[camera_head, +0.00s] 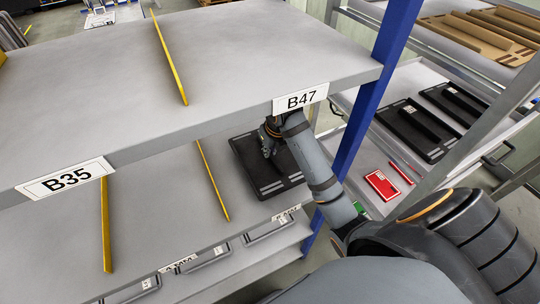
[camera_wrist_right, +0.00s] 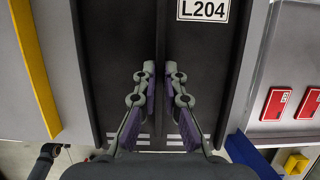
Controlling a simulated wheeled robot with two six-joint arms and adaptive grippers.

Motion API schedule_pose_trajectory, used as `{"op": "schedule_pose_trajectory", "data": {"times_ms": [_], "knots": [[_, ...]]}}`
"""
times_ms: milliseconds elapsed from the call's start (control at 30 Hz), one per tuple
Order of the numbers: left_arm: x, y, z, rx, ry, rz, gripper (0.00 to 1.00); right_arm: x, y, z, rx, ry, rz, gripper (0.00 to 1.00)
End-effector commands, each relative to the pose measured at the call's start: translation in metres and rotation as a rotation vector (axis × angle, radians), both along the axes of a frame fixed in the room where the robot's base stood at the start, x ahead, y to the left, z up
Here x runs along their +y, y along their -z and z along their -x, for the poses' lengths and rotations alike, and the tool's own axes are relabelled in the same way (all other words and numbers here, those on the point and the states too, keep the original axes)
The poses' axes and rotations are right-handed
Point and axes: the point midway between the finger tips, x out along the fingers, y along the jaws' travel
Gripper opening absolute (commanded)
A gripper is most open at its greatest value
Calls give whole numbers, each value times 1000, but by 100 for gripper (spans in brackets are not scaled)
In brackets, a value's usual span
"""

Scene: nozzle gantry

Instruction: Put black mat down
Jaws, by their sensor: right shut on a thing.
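The black mat (camera_head: 282,180) is in the lower bay under the B47 label, over the grey lower shelf (camera_head: 165,215). In the right wrist view the mat (camera_wrist_right: 105,70) fills the middle, with a raised central ridge and a white L204 label. My right gripper (camera_head: 268,142) reaches in under the upper shelf and is at the mat's middle. In the wrist view its fingers (camera_wrist_right: 163,75) are closed on the ridge from both sides. I cannot tell whether the mat touches the shelf. My left gripper is not in view.
A yellow divider (camera_head: 213,182) stands left of the mat. The upper shelf (camera_head: 250,50) hangs close above my right arm, and a blue post (camera_head: 365,105) stands to the right. Other black mats (camera_head: 418,130) and a red box (camera_head: 382,184) lie on the rack beyond.

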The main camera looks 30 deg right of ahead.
Motion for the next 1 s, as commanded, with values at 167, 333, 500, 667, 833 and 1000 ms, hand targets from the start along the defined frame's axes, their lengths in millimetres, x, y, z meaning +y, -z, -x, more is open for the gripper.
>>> {"op": "schedule_pose_trajectory", "data": {"times_ms": [167,333,500,667,833,1000], "knots": [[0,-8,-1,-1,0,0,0,0,26,-2,1,1,0,0],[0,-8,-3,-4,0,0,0,0,34,-2,-4,1,0,0],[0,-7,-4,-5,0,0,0,0,35,-2,-1,1,0,17],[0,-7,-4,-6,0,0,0,0,35,-2,-1,1,0,32],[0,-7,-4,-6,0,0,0,0,35,-2,-1,1,0,32],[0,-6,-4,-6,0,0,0,0,24,0,-5,0,1,32]]}}
